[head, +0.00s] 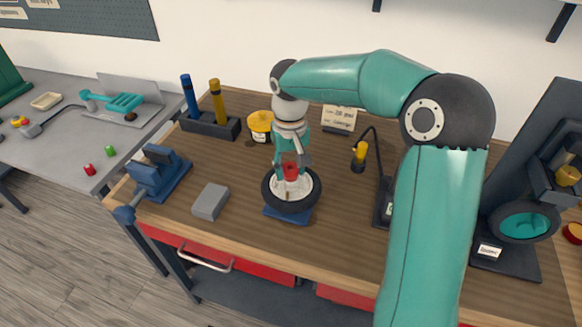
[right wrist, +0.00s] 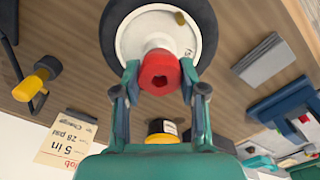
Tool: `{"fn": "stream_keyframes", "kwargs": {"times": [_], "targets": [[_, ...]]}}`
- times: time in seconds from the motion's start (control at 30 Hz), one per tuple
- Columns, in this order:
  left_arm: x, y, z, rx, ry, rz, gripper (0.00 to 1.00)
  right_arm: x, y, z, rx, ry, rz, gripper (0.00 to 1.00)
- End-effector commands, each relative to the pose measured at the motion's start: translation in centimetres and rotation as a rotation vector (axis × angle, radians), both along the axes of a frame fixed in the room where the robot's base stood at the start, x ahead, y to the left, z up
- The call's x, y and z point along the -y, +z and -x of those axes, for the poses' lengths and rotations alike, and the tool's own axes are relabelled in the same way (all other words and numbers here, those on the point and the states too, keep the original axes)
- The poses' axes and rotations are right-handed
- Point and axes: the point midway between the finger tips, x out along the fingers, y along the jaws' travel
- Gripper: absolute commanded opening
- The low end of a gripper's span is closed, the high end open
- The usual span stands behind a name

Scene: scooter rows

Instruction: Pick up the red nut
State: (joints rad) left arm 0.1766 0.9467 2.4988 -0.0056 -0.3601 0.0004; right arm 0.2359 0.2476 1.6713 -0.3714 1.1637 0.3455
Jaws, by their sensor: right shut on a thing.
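My right gripper (head: 290,163) points down over the wheel and is shut on the red nut (head: 290,172). The right wrist view shows the red nut (right wrist: 160,73) between the two fingertips (right wrist: 160,70), with a dark hole in its face. Behind the nut is the wheel (right wrist: 207,25), with a black tyre and a pale hub. In the head view the wheel (head: 307,201) lies on a blue stand (head: 288,215). The nut is at the hub's middle; I cannot tell whether it touches the hub. My left gripper is not in view.
A grey block (head: 210,201) and a blue vise (head: 160,174) are left of the wheel. A yellow-topped jar (head: 260,125) and a card (head: 340,119) stand behind. Small red (head: 90,170) and green (head: 110,151) pieces lie on the grey table.

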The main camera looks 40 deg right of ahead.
Motion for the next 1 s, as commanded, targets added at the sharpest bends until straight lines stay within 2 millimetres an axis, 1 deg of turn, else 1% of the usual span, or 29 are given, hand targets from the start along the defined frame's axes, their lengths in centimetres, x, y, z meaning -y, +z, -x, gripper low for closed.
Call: {"fn": "stream_keyframes", "kwargs": {"times": [0.13,0.27,0.37,0.6,0.7,0.8,0.9,1.0], "targets": [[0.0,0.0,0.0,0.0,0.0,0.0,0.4,0.0,1.2,-0.1,0.003,0.0,0.0,0.15],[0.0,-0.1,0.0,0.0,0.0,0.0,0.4,0.0,3.2,-0.1,0.006,0.0,0.001,0.15],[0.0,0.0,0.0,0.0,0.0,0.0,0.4,0.0,5.4,-0.1,0.007,0.0,0.001,0.15],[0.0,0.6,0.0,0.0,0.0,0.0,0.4,0.0,12.4,-0.1,0.007,0.0,0.001,0.15],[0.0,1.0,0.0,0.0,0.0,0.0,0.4,0.0,14.9,-0.1,0.004,0.0,0.0,0.15],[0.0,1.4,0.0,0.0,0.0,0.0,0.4,0.0,16.9,-0.1,0.003,-0.001,0.0,0.15],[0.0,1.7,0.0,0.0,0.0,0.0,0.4,0.0,18.4,-0.1,0.003,-0.001,0.0,0.15],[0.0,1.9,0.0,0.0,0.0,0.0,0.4,0.0,19.2,0.0,0.001,-0.001,0.0,0.15]]}}
